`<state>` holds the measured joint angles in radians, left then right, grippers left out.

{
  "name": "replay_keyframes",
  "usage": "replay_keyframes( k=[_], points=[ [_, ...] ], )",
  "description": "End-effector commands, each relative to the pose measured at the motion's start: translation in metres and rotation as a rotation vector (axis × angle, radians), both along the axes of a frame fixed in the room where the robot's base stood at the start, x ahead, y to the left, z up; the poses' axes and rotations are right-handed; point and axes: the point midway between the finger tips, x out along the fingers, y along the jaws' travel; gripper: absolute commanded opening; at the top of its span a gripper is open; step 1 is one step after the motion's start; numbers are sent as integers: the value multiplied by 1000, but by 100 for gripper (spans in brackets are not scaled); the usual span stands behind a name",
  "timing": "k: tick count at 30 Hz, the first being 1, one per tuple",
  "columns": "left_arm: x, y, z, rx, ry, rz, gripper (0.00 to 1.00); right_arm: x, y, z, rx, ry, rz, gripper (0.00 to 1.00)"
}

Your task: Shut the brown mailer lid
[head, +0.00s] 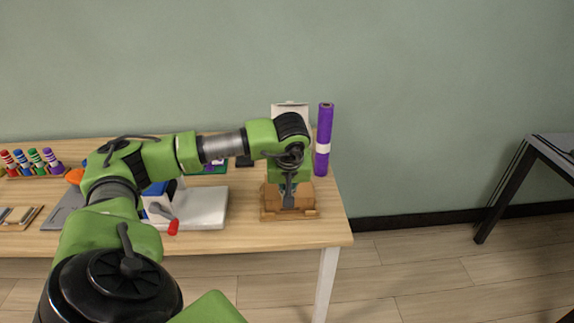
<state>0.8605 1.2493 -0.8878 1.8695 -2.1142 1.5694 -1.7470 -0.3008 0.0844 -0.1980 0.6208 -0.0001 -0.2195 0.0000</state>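The brown mailer (273,201) stands near the right end of the wooden table, mostly hidden behind my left wrist and gripper. Brown cardboard shows on both sides and at its base. A pale upright panel (290,108) shows above my wrist; I cannot tell whether it is the mailer's lid or a separate thing. My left gripper (289,199) points down in front of the mailer. Its fingers look dark and narrow; I cannot tell whether they are apart or touch the cardboard. My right gripper is not in view.
A purple roll (325,140) stands upright just right of the mailer. A white device (205,208) with a red-tipped part sits to the left. Several coloured markers (35,160) stand in a rack at far left. The table's right edge (345,225) is close to the mailer.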

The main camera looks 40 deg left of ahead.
Motion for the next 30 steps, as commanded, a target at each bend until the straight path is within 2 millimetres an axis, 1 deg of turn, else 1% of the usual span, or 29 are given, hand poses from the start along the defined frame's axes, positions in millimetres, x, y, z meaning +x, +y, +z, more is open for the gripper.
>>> replay_keyframes(
  k=[4, 20, 30],
  points=[
    [0, 0, -3, 0, 0, 0, 0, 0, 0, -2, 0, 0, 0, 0],
    [0, 0, -4, 0, 0, 0, 0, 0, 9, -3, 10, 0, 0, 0],
    [8, 10, -8, 0, 0, 1, 0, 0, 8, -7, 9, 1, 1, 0]
  ],
)
